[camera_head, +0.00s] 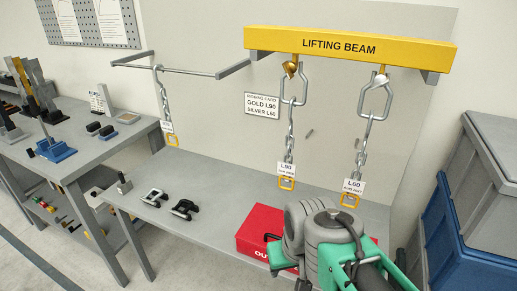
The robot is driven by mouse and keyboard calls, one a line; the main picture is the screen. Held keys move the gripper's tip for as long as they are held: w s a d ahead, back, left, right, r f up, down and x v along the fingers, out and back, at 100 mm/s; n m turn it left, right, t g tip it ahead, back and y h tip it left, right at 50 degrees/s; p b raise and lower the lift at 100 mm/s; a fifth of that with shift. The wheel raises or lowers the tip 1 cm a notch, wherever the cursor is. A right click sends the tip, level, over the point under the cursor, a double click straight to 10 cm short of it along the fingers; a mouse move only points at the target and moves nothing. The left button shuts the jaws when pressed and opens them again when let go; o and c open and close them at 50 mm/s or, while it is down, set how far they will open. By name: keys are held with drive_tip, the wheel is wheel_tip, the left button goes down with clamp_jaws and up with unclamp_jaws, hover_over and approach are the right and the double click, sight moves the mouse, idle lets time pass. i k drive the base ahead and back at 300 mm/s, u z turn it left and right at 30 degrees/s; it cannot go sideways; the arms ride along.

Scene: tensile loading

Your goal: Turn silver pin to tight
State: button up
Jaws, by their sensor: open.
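The silver shackle (381,79) hangs under the right part of the yellow lifting beam (350,48). A large link and the chain (363,148) tagged L60 hang from it. Its pin is too small for me to tell how far it is turned. The gold shackle (291,68) hangs to its left, carrying the chain (291,140) tagged L90. My arm, with grey joints and green links, is low at the front right, below the chains and well apart from the silver shackle. I cannot make out my gripper's fingers.
A rigging card (262,105) on the back panel reads gold L90, silver L60. A red box (255,228) sits on the grey bench (222,180), partly hidden by my arm. Grey and blue bins (462,236) stand at right.

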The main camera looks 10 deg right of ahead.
sight(380, 80)
drive_tip(key=u, duration=0.75)
drive_tip(key=k, duration=0.35)
drive_tip(key=u, duration=0.75)
